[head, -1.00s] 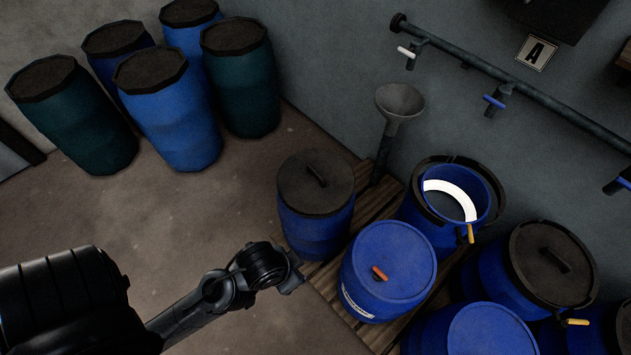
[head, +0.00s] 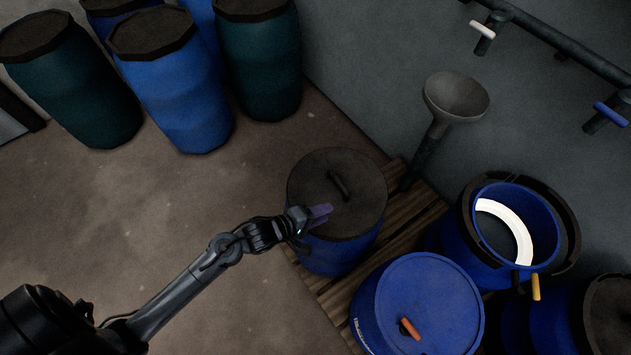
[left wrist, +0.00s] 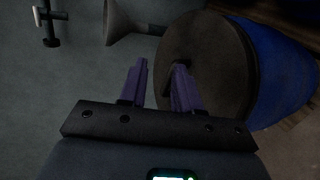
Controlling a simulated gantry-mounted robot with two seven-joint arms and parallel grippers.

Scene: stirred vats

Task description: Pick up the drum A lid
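A dark round lid (head: 358,210) with a bar handle (head: 338,185) sits on a blue drum (head: 335,256) on the wooden pallet. No letter on this drum is readable. My left gripper (head: 320,214) is over the lid's near-left edge, below the handle in the head view. In the left wrist view, the left gripper (left wrist: 160,85) has its two purple fingers apart with nothing between them. The lid (left wrist: 228,75) is to the right there, and its handle (left wrist: 178,52) is just beyond the right finger. My right gripper is not in view.
A grey funnel (head: 455,97) stands behind the lidded drum. A blue drum with a blue lid (head: 430,300) and an open drum with a white ring (head: 505,225) stand to the right. Several drums stand at back left. The brown floor (head: 150,230) is clear.

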